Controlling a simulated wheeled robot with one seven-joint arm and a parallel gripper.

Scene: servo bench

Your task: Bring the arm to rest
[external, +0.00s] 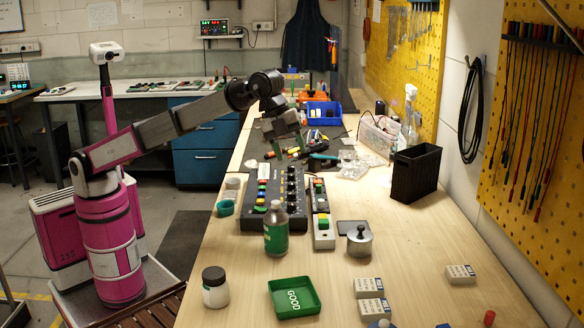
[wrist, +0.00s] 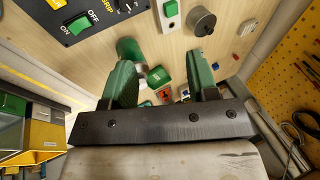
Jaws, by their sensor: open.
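My gripper (external: 288,148) hangs over the bench (external: 345,262) beyond the black control panel (external: 273,220), at the end of my outstretched arm. In the wrist view the two green fingers of my gripper (wrist: 163,72) stand well apart. They hold nothing; the bench top and small items on it show between and beyond them. How high the fingertips are above the bench is hard to tell.
A green bottle (external: 276,230), a green tray marked GOOD (external: 293,312), a white jar (external: 215,291) and a metal weight (external: 359,240) stand on the near bench. A black bin (external: 415,175) and a blue bin (external: 325,114) stand farther back.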

